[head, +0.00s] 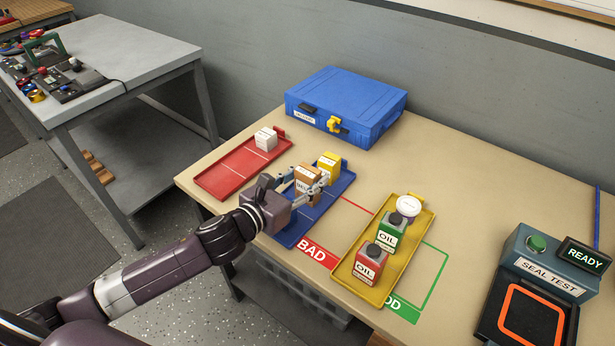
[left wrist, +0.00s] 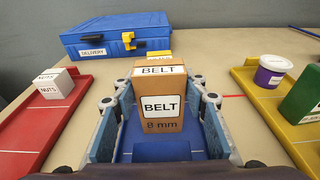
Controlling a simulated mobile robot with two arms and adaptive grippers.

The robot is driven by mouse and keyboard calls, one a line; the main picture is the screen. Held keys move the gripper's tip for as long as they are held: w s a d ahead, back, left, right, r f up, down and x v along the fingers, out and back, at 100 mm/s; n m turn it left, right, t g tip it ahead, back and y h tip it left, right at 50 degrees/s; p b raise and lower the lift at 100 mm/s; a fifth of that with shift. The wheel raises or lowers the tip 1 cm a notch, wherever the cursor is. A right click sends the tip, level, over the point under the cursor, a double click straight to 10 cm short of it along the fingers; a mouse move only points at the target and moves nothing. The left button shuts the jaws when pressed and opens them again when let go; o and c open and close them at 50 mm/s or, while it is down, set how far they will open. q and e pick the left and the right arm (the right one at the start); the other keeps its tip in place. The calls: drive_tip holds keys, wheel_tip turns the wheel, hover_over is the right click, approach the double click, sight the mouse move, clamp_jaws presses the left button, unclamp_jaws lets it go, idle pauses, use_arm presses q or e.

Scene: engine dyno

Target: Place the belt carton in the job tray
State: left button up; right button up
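The belt carton (head: 306,181), a brown box with a white label, stands upright toward the far part of the blue tray (head: 292,232). In the left wrist view the carton (left wrist: 160,122) shows "BELT" and "8 mm". My left gripper (head: 312,181) is open, with a finger on either side of the carton; in the left wrist view gaps show between carton and fingers. A yellow tray (head: 353,241) to the right holds a red oil can, a green oil can and a white-lidded jar. I cannot tell which tray is the job tray. My right gripper is out of view.
A yellow box (head: 328,165) stands just behind the carton on the blue tray. A red tray (head: 222,178) with a white nuts box (head: 266,139) lies to the left. A blue delivery case (head: 350,103) stands at the back; a seal tester (head: 540,285) is at right.

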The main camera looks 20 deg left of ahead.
use_arm(q)
drive_tip(key=o, duration=0.3)
drive_tip(key=shift+r, duration=0.1)
drive_tip(key=shift+s+a+r, duration=0.1)
drive_tip(key=shift+s, duration=0.05)
drive_tip(key=p+v, duration=0.1)
drive_tip(key=v, duration=0.9)
drive_tip(key=shift+s, duration=0.2)
drive_tip(key=shift+s+a+r, duration=0.2)
drive_tip(key=shift+s, duration=0.4)
